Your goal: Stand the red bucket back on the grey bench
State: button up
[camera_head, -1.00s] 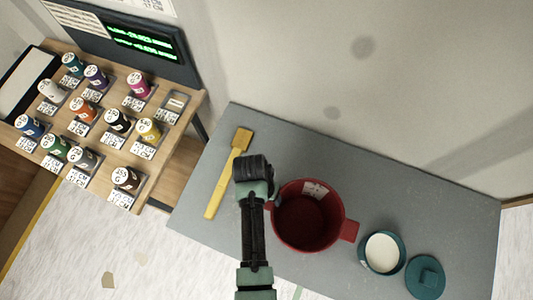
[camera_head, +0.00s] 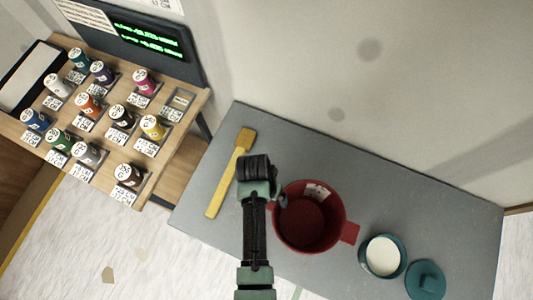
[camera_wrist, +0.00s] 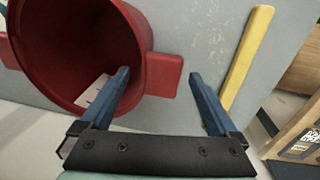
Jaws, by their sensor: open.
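The red bucket (camera_head: 310,220) is on the grey bench (camera_head: 390,185) in the head view, its mouth facing up toward the camera. It looks upright; its base is hidden. A red tab handle (camera_head: 350,233) sticks out on its right side, and a pale label shows inside. In the wrist view the bucket (camera_wrist: 80,45) fills the upper left, with a tab handle (camera_wrist: 164,75) showing between the fingers. My gripper (camera_wrist: 158,80) is open at the bucket's left side in the head view. I see no grip on the handle; contact is unclear.
A yellow brush (camera_head: 230,175) lies left of the bucket. An open teal pot with white contents (camera_head: 382,255) and a teal lid (camera_head: 426,280) are on the right. A wooden rack (camera_head: 185,150) of several coloured cans stands left. The bench behind the bucket is clear.

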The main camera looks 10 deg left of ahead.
notch_tip(320, 180, up, 12)
jog(key=a+b, duration=0.1)
jog(key=a, duration=0.1)
jog(key=w+r+n+t+y, duration=0.1)
jog(key=w+r+t, duration=0.5)
jog(key=w+r, duration=0.65)
jog(key=w+r+t+y, duration=0.1)
jog(key=w+r+t, duration=0.7)
jog(key=r, duration=0.8)
notch_tip(320, 180, up, 24)
jog(key=s+d+n+t, duration=0.1)
jog(key=s+d+t, duration=0.15)
jog(key=t, duration=0.45)
jog(key=s+d+r+t, duration=0.1)
jog(key=s+r+t, duration=0.5)
jog(key=s+r, duration=0.4)
notch_tip(320, 180, up, 5)
jog(key=shift+d+f+n+t+h, duration=0.2)
jog(key=shift+d+n+t+h, duration=0.1)
jog(key=shift+d+h, duration=0.1)
jog(key=shift+s, duration=0.1)
